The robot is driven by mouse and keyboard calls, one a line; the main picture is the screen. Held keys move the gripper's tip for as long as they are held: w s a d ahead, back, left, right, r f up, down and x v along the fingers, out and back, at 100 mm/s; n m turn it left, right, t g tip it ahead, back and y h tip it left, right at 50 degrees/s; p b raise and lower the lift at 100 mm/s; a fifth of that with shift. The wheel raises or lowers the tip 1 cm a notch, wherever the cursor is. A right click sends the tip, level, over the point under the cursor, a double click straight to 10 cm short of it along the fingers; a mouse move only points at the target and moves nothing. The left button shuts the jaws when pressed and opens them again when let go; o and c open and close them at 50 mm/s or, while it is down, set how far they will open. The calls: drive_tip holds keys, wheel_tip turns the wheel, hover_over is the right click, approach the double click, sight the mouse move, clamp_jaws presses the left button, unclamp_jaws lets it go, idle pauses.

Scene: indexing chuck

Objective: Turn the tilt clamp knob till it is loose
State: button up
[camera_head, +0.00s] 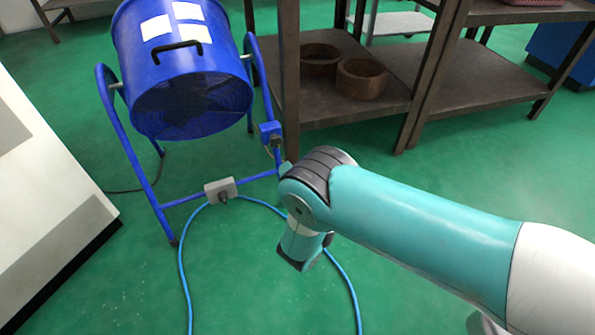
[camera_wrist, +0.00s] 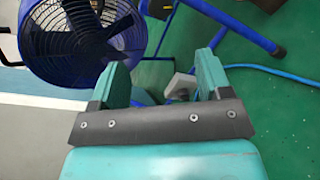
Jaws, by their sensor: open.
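The blue drum fan (camera_head: 182,85) hangs in a blue tubular stand (camera_head: 140,160) at the upper left of the head view. It also shows at the upper left of the wrist view (camera_wrist: 82,40), grille towards the camera. Small pivot fittings join drum and stand, one on the left side (camera_head: 115,88). I cannot clearly make out a clamp knob on either side. My gripper (camera_wrist: 162,62) is open, with two teal fingers apart and nothing between them. In the head view my wrist is in front of the stand's lower right side, and the fingertips are hidden.
A grey box (camera_head: 220,190) sits on the stand's lower bar, with a blue cable (camera_head: 183,262) looping over the green floor. A brown shelf (camera_head: 345,105) with round parts stands right of the fan. A pale cabinet (camera_head: 45,180) stands at left.

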drive_tip(key=p+v, duration=0.2)
drive_tip(key=p, duration=0.2)
drive_tip(key=shift+d+r+p, duration=0.1)
drive_tip(key=shift+p, duration=0.25)
